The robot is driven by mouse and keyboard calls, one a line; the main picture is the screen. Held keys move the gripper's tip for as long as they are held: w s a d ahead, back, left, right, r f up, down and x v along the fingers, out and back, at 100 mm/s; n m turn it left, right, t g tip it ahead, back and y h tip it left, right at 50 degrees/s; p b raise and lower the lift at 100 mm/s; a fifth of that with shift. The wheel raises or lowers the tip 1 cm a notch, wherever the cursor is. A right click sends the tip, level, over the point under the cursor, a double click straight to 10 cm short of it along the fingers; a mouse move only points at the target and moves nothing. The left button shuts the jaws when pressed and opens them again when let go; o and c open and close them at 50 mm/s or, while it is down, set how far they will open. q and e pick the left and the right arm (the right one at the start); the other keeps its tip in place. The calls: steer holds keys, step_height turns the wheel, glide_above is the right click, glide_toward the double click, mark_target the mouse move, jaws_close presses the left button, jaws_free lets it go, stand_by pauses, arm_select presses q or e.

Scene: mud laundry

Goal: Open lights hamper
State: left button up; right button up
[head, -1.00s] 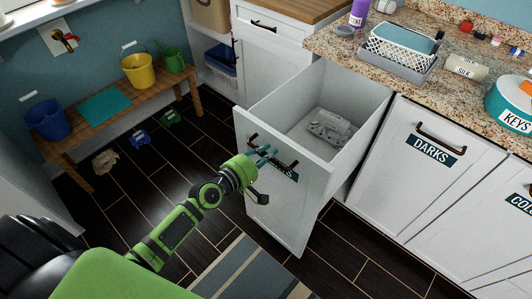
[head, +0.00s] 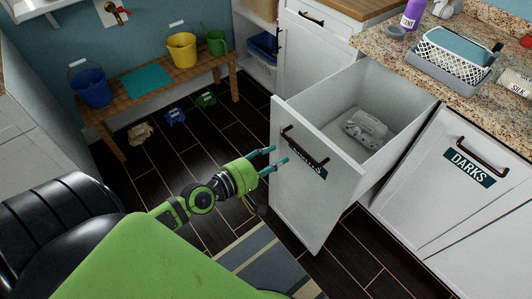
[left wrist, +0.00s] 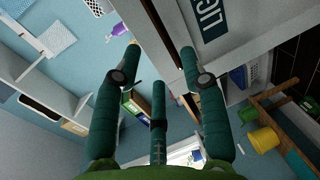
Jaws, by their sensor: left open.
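The lights hamper is a white pull-out drawer (head: 345,200) that stands well open from the counter. Its front has a dark bar handle (head: 303,144) and a dark label, partly hidden by the handle; the left wrist view shows part of the label (left wrist: 209,18), reading "LIG". A pale grey object (head: 366,129) lies inside on the hamper's floor. My left gripper (head: 281,155) is open and empty, just left of the handle and label, with its fingers pointing toward the front. It looks apart from the handle. My right gripper is not in view.
The closed darks hamper (head: 470,205) is to the right, under the granite counter with a white basket (head: 458,57). A wooden bench (head: 150,97) with buckets stands at the back left. A striped rug (head: 258,262) lies in front; dark floor is clear left of the drawer.

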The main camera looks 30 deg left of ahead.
arm_select(q)
steer(key=shift+v, duration=1.25)
steer(key=s+a+f+m+g+y, duration=0.1)
steer(key=s+a+f+m+g, duration=0.15)
steer(key=f, duration=0.65)
steer(key=s+a+f+m+g+y, duration=0.15)
steer(key=s+f, duration=0.25)
steer(key=f, duration=0.6)
steer(key=s+a+f+m+g+y, duration=0.1)
steer(key=s+f+m+g+y, duration=0.2)
steer(key=f, duration=0.6)
steer(key=s+d+f+m+g, duration=0.3)
steer(key=s+f, duration=0.4)
steer(key=s, duration=0.5)
steer(key=s+d+f+m+g, duration=0.3)
steer(key=s+f+m, duration=0.3)
steer(key=s, duration=0.6)
step_height(320, 180, down, 2)
steer(key=shift+f+m+g, duration=0.1)
steer(key=shift+m+g, duration=0.2)
